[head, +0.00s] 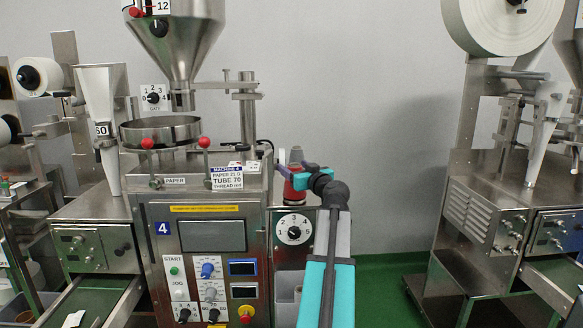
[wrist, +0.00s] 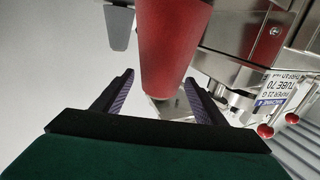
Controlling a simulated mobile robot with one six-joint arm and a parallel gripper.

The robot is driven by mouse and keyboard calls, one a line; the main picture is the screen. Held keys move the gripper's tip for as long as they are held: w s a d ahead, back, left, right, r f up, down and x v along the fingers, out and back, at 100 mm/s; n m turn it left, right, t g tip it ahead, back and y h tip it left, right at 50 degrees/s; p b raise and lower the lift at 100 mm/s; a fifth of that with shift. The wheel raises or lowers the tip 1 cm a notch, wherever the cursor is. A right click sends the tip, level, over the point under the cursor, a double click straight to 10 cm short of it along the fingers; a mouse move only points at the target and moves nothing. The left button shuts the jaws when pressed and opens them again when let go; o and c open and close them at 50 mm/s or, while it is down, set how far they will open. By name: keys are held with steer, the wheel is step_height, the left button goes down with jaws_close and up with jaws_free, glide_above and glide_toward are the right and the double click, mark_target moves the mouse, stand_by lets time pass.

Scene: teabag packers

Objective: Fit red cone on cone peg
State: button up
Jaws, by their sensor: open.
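The red cone (wrist: 172,40) fills the upper middle of the wrist view, its narrower end reaching down between my fingers. My gripper (wrist: 159,80) is open, with a gap on each side of the cone. In the head view, the red cone (head: 291,197) is partly covered by my gripper (head: 290,172) and wrist, beside machine 4. I cannot make out the cone peg; whatever is under or behind the red cone is hidden.
A grey cone (wrist: 118,26) stands near the red one. Machine 4 (head: 212,235) has red-knobbed levers (head: 204,143) close by. A white dial (head: 294,230) sits below the cone. The green floor (head: 390,290) between the machines is clear.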

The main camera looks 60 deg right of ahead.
steer(key=v, duration=1)
steer(key=shift+b, duration=0.35)
steer(key=shift+s+a, duration=0.1)
steer(key=shift+s, duration=0.05)
stand_by(0.5)
